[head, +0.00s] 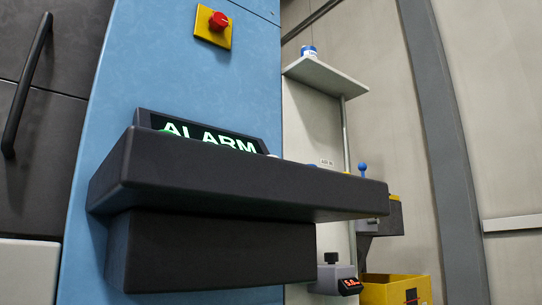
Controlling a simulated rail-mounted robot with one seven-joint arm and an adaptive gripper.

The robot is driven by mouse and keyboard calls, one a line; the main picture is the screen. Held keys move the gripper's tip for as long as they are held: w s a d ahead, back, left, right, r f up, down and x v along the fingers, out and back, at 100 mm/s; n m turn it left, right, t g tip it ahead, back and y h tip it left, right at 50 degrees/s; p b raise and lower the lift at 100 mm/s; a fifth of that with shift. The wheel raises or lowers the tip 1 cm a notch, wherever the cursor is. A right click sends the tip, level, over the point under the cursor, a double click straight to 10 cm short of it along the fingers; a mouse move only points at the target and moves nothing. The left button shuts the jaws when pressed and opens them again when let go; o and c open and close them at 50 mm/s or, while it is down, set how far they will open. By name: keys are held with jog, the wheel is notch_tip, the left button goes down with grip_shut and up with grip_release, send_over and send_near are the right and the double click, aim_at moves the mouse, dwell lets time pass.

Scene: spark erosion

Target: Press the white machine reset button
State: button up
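A dark control console (240,181) juts out from a blue machine panel, seen from slightly below. Its top face is hidden by its front edge. A tilted display (244,146) at its back reads "ALARM" in pale green-white letters. Green bits of buttons peek over the edge in front of the display. A small pale sliver (272,155) just right of the display may be the top of the white reset button, but I cannot tell for sure. My gripper is not in view.
A red emergency button on a yellow plate (213,27) is above on the blue panel (160,70). To the right are a shelf (326,76) with a blue-and-white container (309,52), a blue-knobbed lever (362,167), a small device with red digits (349,283) and a yellow bin (380,291).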

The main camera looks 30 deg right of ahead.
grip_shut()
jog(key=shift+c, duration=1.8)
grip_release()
